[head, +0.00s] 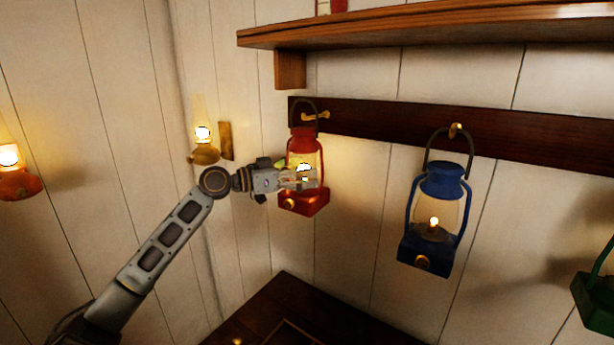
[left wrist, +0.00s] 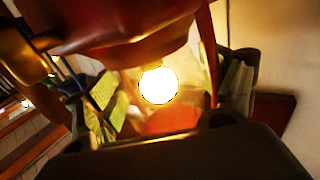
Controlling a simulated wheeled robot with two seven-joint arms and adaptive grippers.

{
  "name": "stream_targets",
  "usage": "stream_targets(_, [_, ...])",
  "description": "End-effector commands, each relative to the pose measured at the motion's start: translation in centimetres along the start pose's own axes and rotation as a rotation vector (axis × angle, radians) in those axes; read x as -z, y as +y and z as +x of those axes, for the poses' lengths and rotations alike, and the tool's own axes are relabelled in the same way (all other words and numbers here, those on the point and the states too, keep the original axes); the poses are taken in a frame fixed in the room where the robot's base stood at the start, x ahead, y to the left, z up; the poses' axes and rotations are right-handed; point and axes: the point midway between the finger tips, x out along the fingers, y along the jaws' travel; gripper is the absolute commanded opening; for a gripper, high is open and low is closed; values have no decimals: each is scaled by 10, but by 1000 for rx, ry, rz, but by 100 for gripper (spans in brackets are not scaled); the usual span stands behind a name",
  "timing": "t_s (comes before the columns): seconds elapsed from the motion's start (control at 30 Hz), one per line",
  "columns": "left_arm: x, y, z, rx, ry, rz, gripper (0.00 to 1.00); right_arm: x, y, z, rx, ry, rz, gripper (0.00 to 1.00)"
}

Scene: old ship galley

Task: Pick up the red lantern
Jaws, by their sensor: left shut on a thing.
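The red lantern (head: 305,203) is upright in front of the wall in the head view, with its flame lit and its dark wire handle up. My left gripper (head: 300,177) comes in from the left and is shut on the lantern around its glass middle. The handle loop is beside a brass peg (head: 318,115); I cannot tell whether it still bears on the peg. My right gripper is not in view.
A blue lantern (head: 431,215) hangs from the dark rail (head: 400,123) to the right, and a green lantern (head: 597,296) is at the right edge. A wooden shelf (head: 430,25) juts out above. Lit wall lamps (head: 204,153) are at left. A dark wooden surface (head: 285,298) lies below.

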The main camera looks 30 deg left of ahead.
Motion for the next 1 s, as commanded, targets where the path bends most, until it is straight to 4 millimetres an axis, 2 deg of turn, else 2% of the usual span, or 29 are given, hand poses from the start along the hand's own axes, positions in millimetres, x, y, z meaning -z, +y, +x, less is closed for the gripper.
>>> stream_targets(0.73, [-1,1,-50,1,5,4,27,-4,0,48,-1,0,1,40])
stream_targets(0.87, [0,0,-59,1,5,3,27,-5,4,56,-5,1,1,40])
stream_targets(1.0, [0,1,-69,1,6,3,27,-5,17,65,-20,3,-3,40])
